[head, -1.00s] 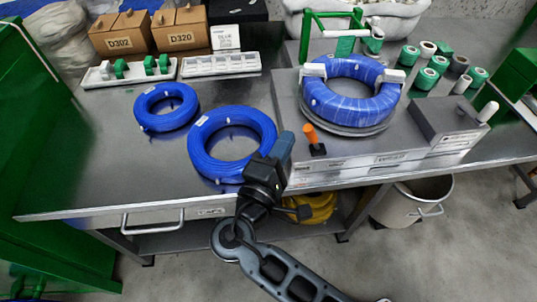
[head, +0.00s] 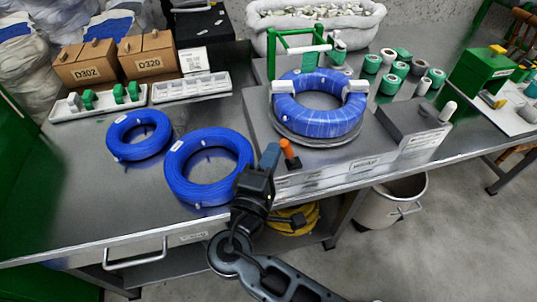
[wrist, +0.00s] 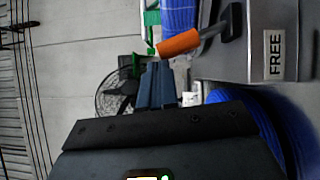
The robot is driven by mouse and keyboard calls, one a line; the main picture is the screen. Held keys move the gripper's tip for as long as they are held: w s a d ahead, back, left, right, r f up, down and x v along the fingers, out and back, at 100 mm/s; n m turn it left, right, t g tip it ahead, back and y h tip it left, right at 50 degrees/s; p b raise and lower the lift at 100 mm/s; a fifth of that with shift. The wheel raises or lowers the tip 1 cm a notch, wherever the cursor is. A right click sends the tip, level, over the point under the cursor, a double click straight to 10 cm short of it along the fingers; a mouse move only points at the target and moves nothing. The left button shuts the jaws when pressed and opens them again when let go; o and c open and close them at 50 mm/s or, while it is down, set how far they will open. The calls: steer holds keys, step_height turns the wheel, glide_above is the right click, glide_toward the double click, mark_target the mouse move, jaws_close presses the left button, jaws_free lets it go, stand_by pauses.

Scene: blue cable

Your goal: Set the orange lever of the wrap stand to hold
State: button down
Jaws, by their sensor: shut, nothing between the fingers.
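The orange lever (head: 286,149) stands at the front left of the grey wrap stand (head: 345,163), tilted with its top to the left in the head view. In the wrist view the orange lever (wrist: 181,42) rises from a dark base, and a FREE label (wrist: 275,54) is on the stand face near it. My gripper (head: 269,155) is just left of the lever in the head view. In the wrist view my gripper (wrist: 158,68) is shut and empty, its fingertips close to the lever's free end. I cannot tell whether they touch.
A wrapped blue cable coil (head: 317,105) sits on the stand. Two loose blue coils, (head: 208,168) and (head: 138,135), lie on the metal table to the left. A green frame (head: 298,50) is behind the stand. A white bin (head: 392,203) stands under the table. The table's front left is clear.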

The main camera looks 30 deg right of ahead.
steer(key=shift+s+d+r+m+y+p, duration=0.2)
steer(key=shift+d+r+m+y+p, duration=0.1)
steer(key=shift+d+r+m+p, duration=0.3)
steer(key=s+d+r+m+g+y+p, duration=0.1)
steer(key=d+m+y+p, duration=0.2)
steer(key=d+m, duration=0.1)
steer(key=shift+s+d+g, duration=0.3)
steer(key=shift+s+d, duration=0.1)
steer(key=shift+d, duration=0.45)
steer(key=shift+d, duration=0.1)
